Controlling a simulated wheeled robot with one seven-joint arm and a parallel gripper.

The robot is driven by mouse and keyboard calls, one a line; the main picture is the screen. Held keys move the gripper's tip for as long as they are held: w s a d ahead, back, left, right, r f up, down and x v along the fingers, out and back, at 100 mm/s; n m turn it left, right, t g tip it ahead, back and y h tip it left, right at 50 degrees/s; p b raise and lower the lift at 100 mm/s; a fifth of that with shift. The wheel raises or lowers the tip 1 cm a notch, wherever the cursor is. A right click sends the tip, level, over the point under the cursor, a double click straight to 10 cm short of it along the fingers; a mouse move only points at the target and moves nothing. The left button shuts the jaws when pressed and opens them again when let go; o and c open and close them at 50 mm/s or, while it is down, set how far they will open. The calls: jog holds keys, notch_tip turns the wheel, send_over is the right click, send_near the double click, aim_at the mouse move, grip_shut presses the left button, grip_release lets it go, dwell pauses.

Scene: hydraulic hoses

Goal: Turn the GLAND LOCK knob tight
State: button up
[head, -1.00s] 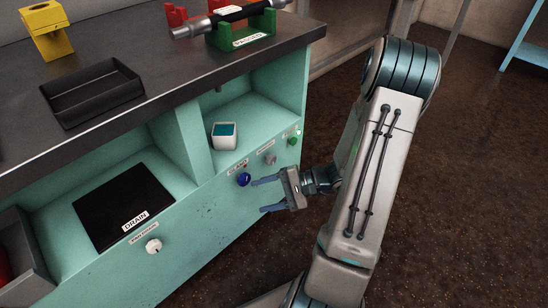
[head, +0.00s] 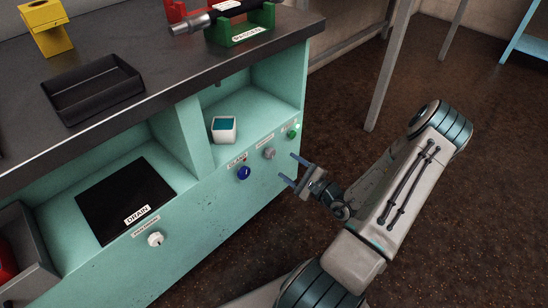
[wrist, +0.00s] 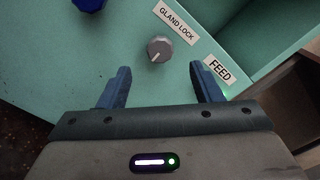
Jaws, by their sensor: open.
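The grey GLAND LOCK knob (head: 269,153) is on the teal front panel of the bench, between a blue knob and a green knob. In the wrist view the grey knob (wrist: 159,49) has a white pointer line toward its lower left, and the GLAND LOCK label (wrist: 176,23) is just above it. My gripper (head: 286,168) is open and empty, to the right of the panel and apart from it. In the wrist view its two blue fingers (wrist: 162,80) lie either side of the knob's line, short of the knob.
The blue knob (head: 243,172) is to the left of the grey one and the green knob (head: 292,133) to its right. A FEED label (wrist: 219,70) is near my right finger. A white knob (head: 155,239) is further left. Open floor lies right of the bench.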

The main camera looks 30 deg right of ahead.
aim_at(272, 154)
jog(key=b+x, duration=0.1)
jog(key=x, duration=0.7)
jog(key=shift+b, duration=0.35)
jog(key=shift+c, duration=0.3)
jog(key=c, duration=0.9)
